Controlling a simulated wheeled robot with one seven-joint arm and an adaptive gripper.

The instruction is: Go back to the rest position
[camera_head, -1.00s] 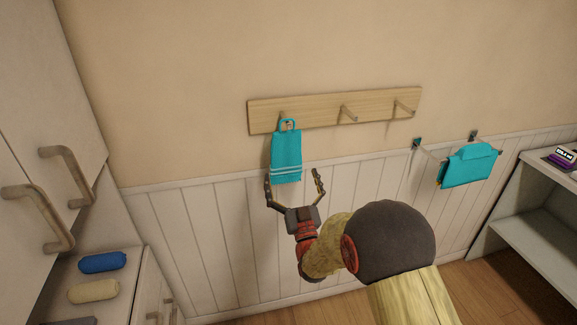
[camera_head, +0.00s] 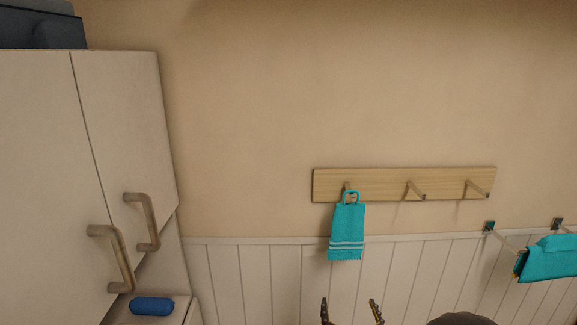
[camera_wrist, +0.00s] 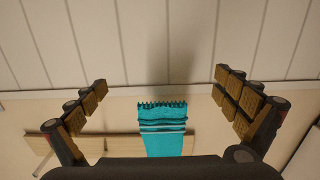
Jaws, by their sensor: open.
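My gripper (camera_head: 350,311) shows only its two fingertips at the bottom edge of the head view, below the hanging towel. It is open and empty, with the fingers wide apart in the wrist view (camera_wrist: 160,95). A teal towel (camera_head: 347,230) with pale stripes hangs by its loop from the left peg of a wooden peg rack (camera_head: 380,186). In the wrist view the towel (camera_wrist: 164,135) appears between and beyond the fingers, apart from them. The rest of my arm is mostly out of the head view.
A second teal towel (camera_head: 550,260) hangs over a wall rail at the right. A white cabinet (camera_head: 60,180) with two handles stands at the left. A blue rolled item (camera_head: 152,306) lies on a low surface beside it. The wall between cabinet and rack is clear.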

